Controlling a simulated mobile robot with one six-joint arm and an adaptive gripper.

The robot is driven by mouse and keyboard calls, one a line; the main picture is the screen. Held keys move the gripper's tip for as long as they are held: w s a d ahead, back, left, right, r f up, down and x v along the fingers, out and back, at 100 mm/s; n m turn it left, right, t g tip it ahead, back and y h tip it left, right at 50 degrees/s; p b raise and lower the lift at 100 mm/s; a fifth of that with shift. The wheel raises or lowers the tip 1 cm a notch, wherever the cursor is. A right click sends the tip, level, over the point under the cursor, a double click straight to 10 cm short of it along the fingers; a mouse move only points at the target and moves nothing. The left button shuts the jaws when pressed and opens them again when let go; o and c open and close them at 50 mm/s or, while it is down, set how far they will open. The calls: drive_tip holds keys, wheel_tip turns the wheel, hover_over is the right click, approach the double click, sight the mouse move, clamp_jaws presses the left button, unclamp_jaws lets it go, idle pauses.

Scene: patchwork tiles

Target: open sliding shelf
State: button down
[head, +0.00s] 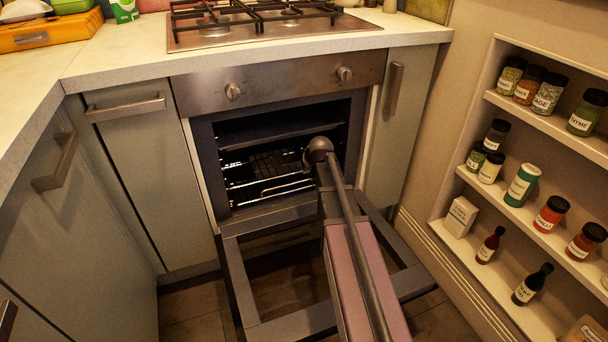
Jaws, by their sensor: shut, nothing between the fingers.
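The oven (278,88) stands open below the hob, its framed door (292,325) folded down. Inside, a wire shelf (285,188) spans the lower part of the cavity, with its front bar near the opening. Another dark shelf or tray (265,133) sits higher up. My arm reaches over the lowered door from the bottom of the head view. My gripper (308,162) is at the right side of the oven mouth, close to the wire shelf. It is shut and empty. Its fingers are small and dark against the cavity, and I cannot tell whether they touch the shelf.
Cabinet fronts with handles flank the oven on the left (130,150) and right (405,120). A wall niche with spice jars (523,183) stands at the right. A gas hob (265,20) is on the counter above. Tiled floor (190,310) shows left of the door.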

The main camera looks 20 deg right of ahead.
sight(301, 187)
drive_tip(key=shift+b+x, duration=3.95)
drive_tip(key=shift+x, duration=0.95)
drive_tip(key=shift+s, duration=0.15)
